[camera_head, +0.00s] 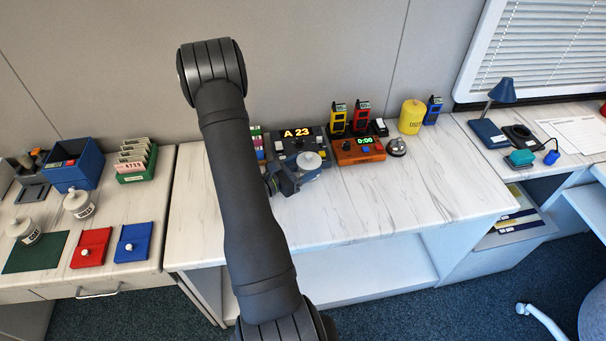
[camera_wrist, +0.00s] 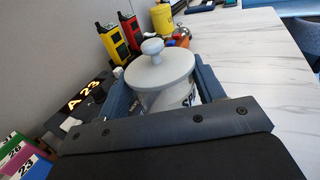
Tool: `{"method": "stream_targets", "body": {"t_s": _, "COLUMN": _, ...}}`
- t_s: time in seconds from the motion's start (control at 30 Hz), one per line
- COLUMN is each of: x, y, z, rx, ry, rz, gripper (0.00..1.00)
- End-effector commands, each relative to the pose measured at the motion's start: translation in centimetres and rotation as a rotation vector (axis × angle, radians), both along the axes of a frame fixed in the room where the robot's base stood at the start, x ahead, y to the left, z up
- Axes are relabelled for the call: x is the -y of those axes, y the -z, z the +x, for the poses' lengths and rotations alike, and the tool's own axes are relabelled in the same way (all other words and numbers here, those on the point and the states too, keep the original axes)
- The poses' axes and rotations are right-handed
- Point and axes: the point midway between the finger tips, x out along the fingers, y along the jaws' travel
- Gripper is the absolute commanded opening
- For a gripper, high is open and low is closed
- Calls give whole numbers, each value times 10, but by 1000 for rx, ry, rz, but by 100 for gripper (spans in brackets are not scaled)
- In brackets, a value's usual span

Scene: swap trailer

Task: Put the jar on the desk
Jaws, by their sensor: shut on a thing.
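The held jar is pale with a flat round lid and a knob; its lid (camera_head: 308,161) shows in the head view and the jar also shows in the wrist view (camera_wrist: 163,72). My gripper (camera_head: 297,177) is shut around its body, with a blue jaw on each side. It is over the back of the middle marble-topped desk (camera_head: 430,190), just in front of the dark A 23 display unit (camera_head: 293,141). I cannot tell whether the jar's base touches the desk. Lower body and part of its label are hidden by my gripper.
An orange timer (camera_head: 358,150), a bell (camera_head: 397,147), yellow (camera_head: 338,119) and red (camera_head: 362,117) handsets and a yellow canister (camera_head: 411,117) stand at the back. Two similar jars (camera_head: 78,204) (camera_head: 24,230) stand on the left counter (camera_head: 130,195). The middle desk's front right is clear.

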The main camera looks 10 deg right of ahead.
Motion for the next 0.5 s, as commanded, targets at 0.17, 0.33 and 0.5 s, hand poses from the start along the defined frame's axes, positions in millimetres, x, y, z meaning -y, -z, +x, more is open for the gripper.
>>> {"method": "stream_targets", "body": {"t_s": 0.17, "x": -8, "y": 8, "z": 7, "rx": 1, "ry": 0, "rz": 0, "gripper": 29}}
{"method": "stream_targets", "body": {"t_s": 0.33, "x": -7, "y": 28, "z": 7, "rx": -3, "ry": 0, "rz": -1, "gripper": 29}}
{"method": "stream_targets", "body": {"t_s": 0.5, "x": -7, "y": 44, "z": 7, "rx": -1, "ry": 0, "rz": 0, "gripper": 29}}
